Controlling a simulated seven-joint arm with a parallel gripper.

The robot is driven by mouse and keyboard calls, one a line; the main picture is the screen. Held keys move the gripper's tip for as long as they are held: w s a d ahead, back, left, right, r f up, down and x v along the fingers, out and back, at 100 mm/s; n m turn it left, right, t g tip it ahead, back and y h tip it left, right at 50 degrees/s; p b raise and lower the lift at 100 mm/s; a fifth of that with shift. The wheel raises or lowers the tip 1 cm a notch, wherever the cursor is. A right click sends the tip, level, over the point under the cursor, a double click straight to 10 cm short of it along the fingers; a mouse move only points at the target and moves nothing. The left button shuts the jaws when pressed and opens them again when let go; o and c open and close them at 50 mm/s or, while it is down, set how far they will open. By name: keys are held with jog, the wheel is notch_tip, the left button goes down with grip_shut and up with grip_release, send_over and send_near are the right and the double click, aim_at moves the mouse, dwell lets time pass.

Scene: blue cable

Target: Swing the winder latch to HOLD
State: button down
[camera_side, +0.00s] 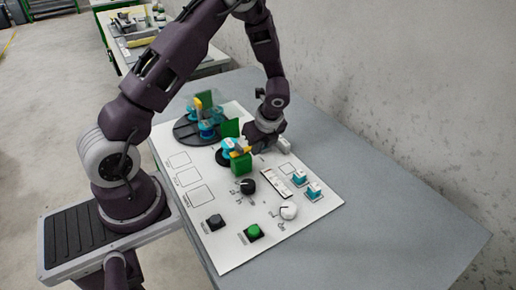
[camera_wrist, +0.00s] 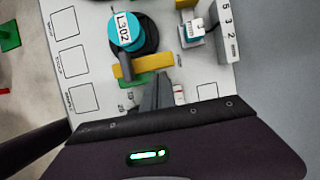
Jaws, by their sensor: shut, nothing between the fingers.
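A teal spool (camera_wrist: 124,30) with a white label reading L302 sits on a dark round base in the wrist view. It is also in the middle of the white panel in the side view (camera_side: 229,146). A yellow bar (camera_wrist: 142,67), which may be the winder latch, lies just below the spool, with a green piece (camera_wrist: 134,80) beside it. My gripper (camera_wrist: 161,76) is shut and empty, its tips close to the yellow bar's right end; I cannot tell whether they touch. In the side view my gripper (camera_side: 252,146) is low over the panel, beside the spool. No HOLD marking is readable.
A dark disc (camera_side: 183,134) with teal, yellow and green parts stands at the panel's back. A black knob (camera_side: 247,186), a white knob (camera_side: 289,212), a green button (camera_side: 253,232) and teal connectors (camera_side: 314,190) are nearer the front. The grey table (camera_side: 400,235) is clear at right.

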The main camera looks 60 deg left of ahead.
jog(key=shift+w+a+n+g, duration=0.2)
jog(key=shift+a+n+g, duration=0.1)
jog(key=shift+n, duration=0.4)
jog(key=n, duration=0.1)
jog(key=a+n+g, duration=0.1)
jog(key=n, duration=0.1)
jog(key=shift+w+a+n, duration=0.3)
jog(key=shift+w, duration=0.1)
jog(key=a+n, duration=0.1)
jog(key=n, duration=0.1)
jog(key=a+n+g+h, duration=0.1)
jog(key=n, duration=0.1)
jog(key=shift+a+n+g, duration=0.1)
jog(key=shift+n+g, duration=0.2)
jog(key=n, duration=0.1)
jog(key=a+n+h, duration=0.1)
jog(key=n, duration=0.1)
jog(key=shift+s+a+n+g+h, duration=0.2)
jog(key=shift+a+n+g+h, duration=0.1)
jog(key=shift+g, duration=0.1)
jog(key=shift+s+a+n+h, duration=0.25)
jog(key=shift+a+n+h, duration=0.1)
jog(key=shift+n, duration=0.5)
jog(key=shift+s+a+n+h, duration=0.3)
jog(key=shift+n, duration=0.6)
jog(key=shift+s+a+n+h, duration=0.25)
jog(key=shift+a+n+h, duration=0.1)
jog(key=shift+n, duration=0.5)
